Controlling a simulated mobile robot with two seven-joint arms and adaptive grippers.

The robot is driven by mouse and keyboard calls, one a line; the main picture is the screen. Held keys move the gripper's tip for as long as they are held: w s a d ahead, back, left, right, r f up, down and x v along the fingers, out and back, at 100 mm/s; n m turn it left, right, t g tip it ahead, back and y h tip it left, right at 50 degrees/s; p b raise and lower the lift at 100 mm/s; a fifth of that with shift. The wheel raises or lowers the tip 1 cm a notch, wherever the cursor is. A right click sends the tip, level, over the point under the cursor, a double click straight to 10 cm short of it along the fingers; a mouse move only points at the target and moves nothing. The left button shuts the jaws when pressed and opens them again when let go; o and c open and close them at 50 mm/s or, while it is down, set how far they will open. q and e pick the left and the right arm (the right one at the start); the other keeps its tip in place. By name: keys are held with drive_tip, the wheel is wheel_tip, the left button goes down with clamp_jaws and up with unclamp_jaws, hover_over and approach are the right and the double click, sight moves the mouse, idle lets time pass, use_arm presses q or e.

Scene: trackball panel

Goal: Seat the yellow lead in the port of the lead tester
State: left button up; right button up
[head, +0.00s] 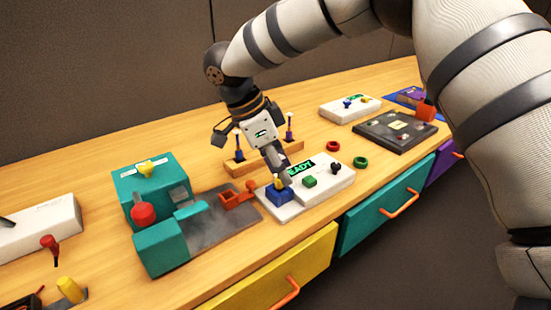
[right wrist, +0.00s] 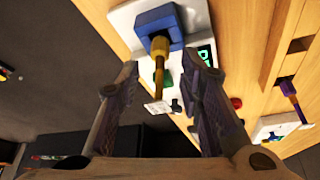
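The lead tester (head: 338,182) is a white box with a lit green screen reading "READY" and a blue port block (head: 279,196) at its left end. The yellow lead (right wrist: 160,68) stands in the blue block (right wrist: 158,24) in the right wrist view, its thin shaft pointing back toward my gripper. How deep it sits cannot be told. My right gripper (right wrist: 163,62) is open, with its fingers either side of the lead and a visible gap to each. In the head view the right gripper (head: 279,165) is just above the block and partly hides the lead. My left gripper is not in view.
A teal machine (head: 160,248) with a grey plate is to the left. Red (head: 333,146) and green (head: 361,162) rings lie to the right, before a dark panel (head: 375,134). Drawers line the front.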

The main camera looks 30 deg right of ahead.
drive_tip(key=v, duration=1.2)
drive_tip(key=shift+b, duration=0.4)
